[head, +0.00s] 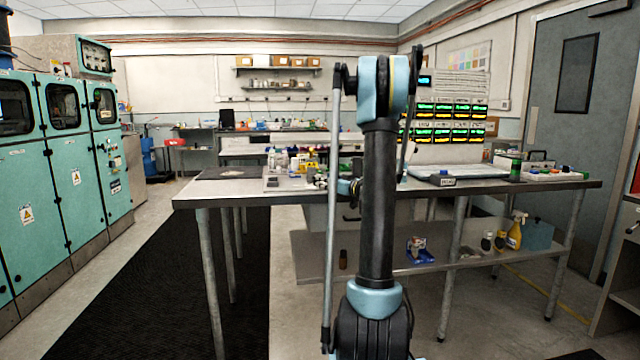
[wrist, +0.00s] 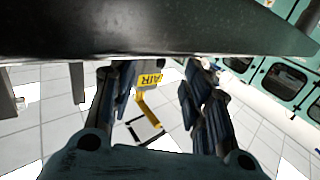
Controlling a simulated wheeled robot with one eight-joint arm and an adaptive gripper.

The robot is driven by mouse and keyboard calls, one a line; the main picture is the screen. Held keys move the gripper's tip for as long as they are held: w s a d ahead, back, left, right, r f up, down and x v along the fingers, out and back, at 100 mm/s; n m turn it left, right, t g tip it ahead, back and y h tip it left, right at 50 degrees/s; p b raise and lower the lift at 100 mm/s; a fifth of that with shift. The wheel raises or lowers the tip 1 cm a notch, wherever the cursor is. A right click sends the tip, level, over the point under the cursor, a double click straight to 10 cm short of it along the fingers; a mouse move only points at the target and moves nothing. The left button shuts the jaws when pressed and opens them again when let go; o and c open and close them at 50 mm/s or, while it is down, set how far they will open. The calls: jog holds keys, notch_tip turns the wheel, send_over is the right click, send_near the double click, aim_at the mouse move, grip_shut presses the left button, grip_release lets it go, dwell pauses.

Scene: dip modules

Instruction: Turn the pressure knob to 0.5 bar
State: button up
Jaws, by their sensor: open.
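I cannot make out the pressure knob in either view. In the wrist view, my gripper (wrist: 157,75) is open, with its two dark fingers apart and nothing held between them. A yellow sign marked "AIR" (wrist: 151,79) shows beyond the fingers, between them in the picture, with a yellow bent piece below it. It is apart from the fingers. In the head view, my arm rises in the middle and hides part of the bench; the fingers cannot be made out clearly there.
A workbench (head: 245,188) with small containers (head: 290,160) stands ahead. Green displays (head: 448,107) stand behind it. Teal cabinets (head: 65,165) line the left; a black mat (head: 150,290) covers the floor between. A dark slab (wrist: 150,28) fills the wrist view's top, close to the fingers.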

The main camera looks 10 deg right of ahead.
jog(key=v, duration=0.7)
jog(key=shift+d, duration=0.15)
jog(key=shift+s, duration=0.1)
